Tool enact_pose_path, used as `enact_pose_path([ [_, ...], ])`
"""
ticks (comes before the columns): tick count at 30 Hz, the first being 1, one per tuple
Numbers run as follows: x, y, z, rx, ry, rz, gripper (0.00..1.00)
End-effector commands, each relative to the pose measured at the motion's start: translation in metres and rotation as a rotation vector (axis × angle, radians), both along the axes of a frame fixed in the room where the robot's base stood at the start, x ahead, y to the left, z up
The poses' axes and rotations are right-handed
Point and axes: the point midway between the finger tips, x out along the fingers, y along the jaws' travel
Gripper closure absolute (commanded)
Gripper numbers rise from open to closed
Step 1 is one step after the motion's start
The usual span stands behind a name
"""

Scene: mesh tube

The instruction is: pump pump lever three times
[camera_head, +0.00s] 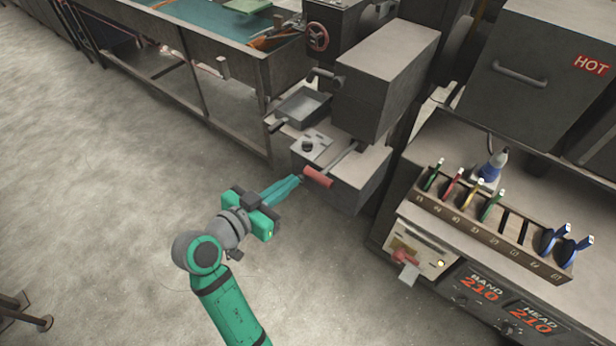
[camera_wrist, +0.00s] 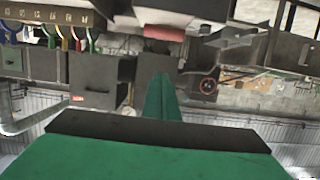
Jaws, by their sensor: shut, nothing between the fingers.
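The pump lever (camera_head: 340,161) is a grey bar with a red cylindrical grip (camera_head: 318,177), sticking out from a low grey block (camera_head: 352,188) in the head view. The red grip also shows near the top middle of the wrist view (camera_wrist: 163,33). My gripper (camera_head: 298,179) has green fingers pressed together, with nothing held. In the head view its tips are just left of the red grip, close to it; I cannot tell whether they touch. In the wrist view the closed fingers (camera_wrist: 161,76) point toward the area below the grip, with a visible gap.
A grey pan (camera_head: 301,106) and a small plate with a black knob (camera_head: 308,146) stand beside the lever. To the right is a rack (camera_head: 490,232) of coloured-handled tools above a control panel (camera_head: 490,297). A box marked HOT (camera_head: 545,70) stands behind.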

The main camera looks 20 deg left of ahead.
Motion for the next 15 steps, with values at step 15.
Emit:
enact_pose_path([
  [15, 0.071, -0.027, -0.019, -0.001, 0.001, -0.004, 1.0],
])
